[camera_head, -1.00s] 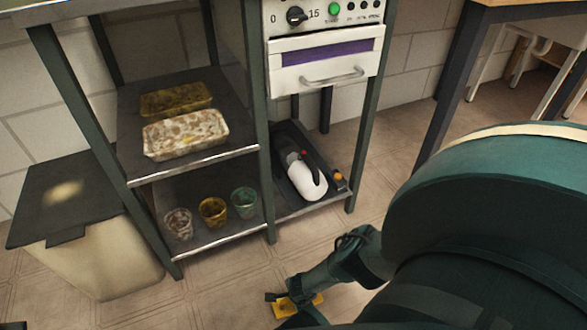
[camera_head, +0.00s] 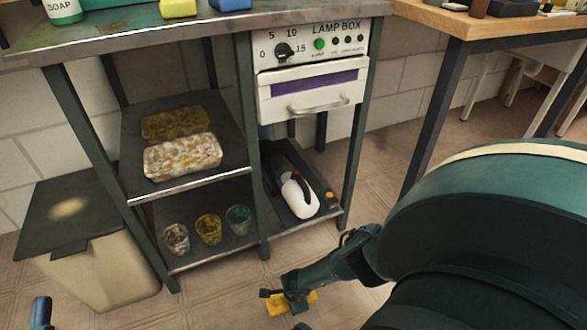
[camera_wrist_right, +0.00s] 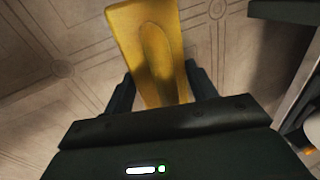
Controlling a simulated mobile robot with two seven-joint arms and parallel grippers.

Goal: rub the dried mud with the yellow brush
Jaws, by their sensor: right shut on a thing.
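The yellow brush (camera_wrist_right: 145,45) is held between the two fingers of my right gripper (camera_wrist_right: 160,85) in the right wrist view, pointing away from the palm. In the head view the brush (camera_head: 278,306) shows low over the floor, with my right gripper (camera_head: 280,295) shut on it. A pale brownish patch (camera_head: 68,208) marks the dark lid of the bin; I cannot tell if it is dried mud. A tray with pale, mottled crust (camera_head: 183,157) and a dark yellow tray (camera_head: 175,122) sit on the upper shelf.
Three cups (camera_head: 208,229) stand on the lower shelf. The lamp box (camera_head: 310,95) hangs above. A soap bottle (camera_head: 64,10) stands on the metal counter (camera_head: 130,32). A blue object (camera_head: 41,312) shows at lower left.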

